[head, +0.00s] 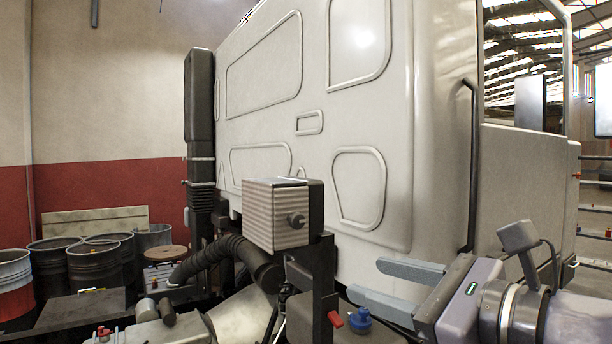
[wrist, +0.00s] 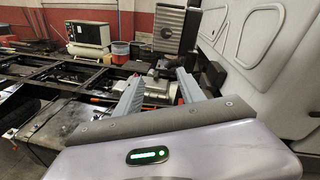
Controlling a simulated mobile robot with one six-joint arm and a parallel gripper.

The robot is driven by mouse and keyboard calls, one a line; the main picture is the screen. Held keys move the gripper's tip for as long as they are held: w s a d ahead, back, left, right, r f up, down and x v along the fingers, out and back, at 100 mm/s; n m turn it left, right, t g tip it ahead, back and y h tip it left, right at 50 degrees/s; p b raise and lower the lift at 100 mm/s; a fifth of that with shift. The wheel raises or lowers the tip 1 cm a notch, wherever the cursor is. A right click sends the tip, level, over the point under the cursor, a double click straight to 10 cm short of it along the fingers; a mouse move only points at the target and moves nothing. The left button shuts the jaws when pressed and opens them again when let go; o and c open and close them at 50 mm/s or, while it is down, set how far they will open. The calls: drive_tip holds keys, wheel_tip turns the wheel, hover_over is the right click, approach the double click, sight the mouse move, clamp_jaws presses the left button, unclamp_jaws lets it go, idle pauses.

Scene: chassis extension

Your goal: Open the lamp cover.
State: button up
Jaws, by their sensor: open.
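A boxy lamp with a ribbed pale face (head: 276,217) and a dark side stands on a dark bracket behind the white cab. A round dark knob (head: 296,220) sticks out of it. The ribbed cover looks closed. The lamp also shows in the wrist view (wrist: 170,25), upper middle, beyond the fingers. My gripper (head: 365,279) is at the lower right in the head view, to the right of the lamp and lower in the picture. Its two grey fingers are apart, with nothing between them. They also show in the wrist view (wrist: 160,76).
The white cab wall (head: 270,120) rises behind the lamp. A corrugated black hose (head: 215,255) and a blue cap (head: 360,318) lie low around the bracket. Dark chassis rails (wrist: 60,72) run across the wrist view. Barrels (head: 95,265) stand at the far left.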

wheel_tip(320, 180, up, 4)
drive_tip(key=d, duration=0.1)
drive_tip(key=m+p, duration=0.1)
drive_tip(key=p, duration=0.3)
approach(299, 222)
drive_tip(key=shift+t+y, duration=0.3)
drive_tip(key=shift+t, duration=0.1)
drive_tip(key=x, duration=0.6)
drive_tip(key=f+x, duration=0.1)
drive_tip(key=x, duration=0.2)
drive_tip(key=shift+w+a, duration=0.1)
clamp_jaws()
